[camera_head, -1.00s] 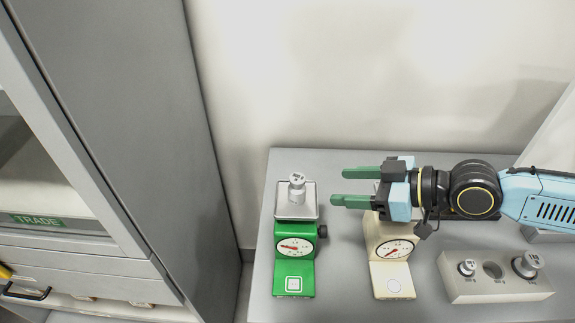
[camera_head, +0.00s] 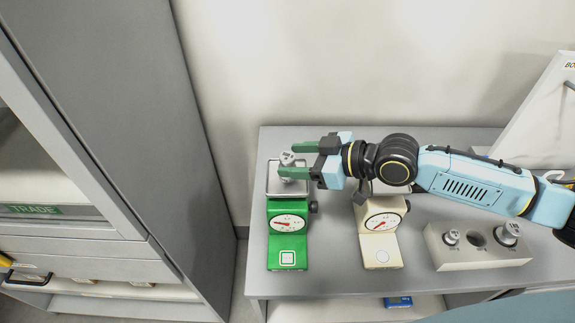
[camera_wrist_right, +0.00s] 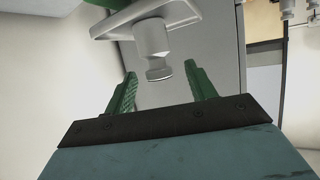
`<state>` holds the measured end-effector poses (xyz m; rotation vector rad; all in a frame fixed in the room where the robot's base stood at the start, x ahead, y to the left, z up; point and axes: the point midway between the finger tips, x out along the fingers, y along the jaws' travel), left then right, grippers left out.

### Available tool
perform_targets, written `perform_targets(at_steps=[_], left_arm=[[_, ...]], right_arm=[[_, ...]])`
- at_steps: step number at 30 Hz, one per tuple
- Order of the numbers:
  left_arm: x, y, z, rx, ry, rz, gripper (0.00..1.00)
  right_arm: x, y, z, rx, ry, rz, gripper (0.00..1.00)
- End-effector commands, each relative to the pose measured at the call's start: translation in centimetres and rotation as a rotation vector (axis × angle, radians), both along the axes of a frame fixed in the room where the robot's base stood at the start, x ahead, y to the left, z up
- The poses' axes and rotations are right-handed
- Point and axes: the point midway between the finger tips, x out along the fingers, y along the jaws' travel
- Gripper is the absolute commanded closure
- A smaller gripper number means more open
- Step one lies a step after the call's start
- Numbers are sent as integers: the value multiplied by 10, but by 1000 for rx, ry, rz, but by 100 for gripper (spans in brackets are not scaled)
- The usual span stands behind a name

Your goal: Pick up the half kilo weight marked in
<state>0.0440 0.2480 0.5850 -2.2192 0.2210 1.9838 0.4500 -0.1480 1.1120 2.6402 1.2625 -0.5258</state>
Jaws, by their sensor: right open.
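A silver knobbed weight (camera_head: 288,162) stands on the pan of the green scale (camera_head: 287,220) at the left end of the table. My right gripper (camera_head: 286,160) is open at that weight, its green fingers reaching in from the right. In the right wrist view the weight (camera_wrist_right: 154,45) shows ahead, between and a little beyond the two fingertips (camera_wrist_right: 160,72); I see no contact. The marking on the weight is too small to read. My left gripper is not in view.
A cream scale (camera_head: 382,232) stands to the right, its top partly behind my right arm. A weight block (camera_head: 480,258) holds two weights beside an empty hole. A grey cabinet marked TRADE (camera_head: 35,209) is at left. A blue item (camera_head: 397,302) lies below the tabletop.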

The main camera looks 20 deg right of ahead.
Motion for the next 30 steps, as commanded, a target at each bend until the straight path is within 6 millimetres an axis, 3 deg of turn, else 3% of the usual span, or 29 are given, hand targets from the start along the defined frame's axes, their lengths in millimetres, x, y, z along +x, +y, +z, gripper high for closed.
perform_targets(at_steps=[9, 18, 30], left_arm=[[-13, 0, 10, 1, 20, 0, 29], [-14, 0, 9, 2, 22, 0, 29], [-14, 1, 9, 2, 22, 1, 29]], right_arm=[[25, 29, -11, 2, 0, 1, 44], [27, 31, -14, -1, -1, 0, 44], [27, 31, -13, -1, -1, 0, 97]])
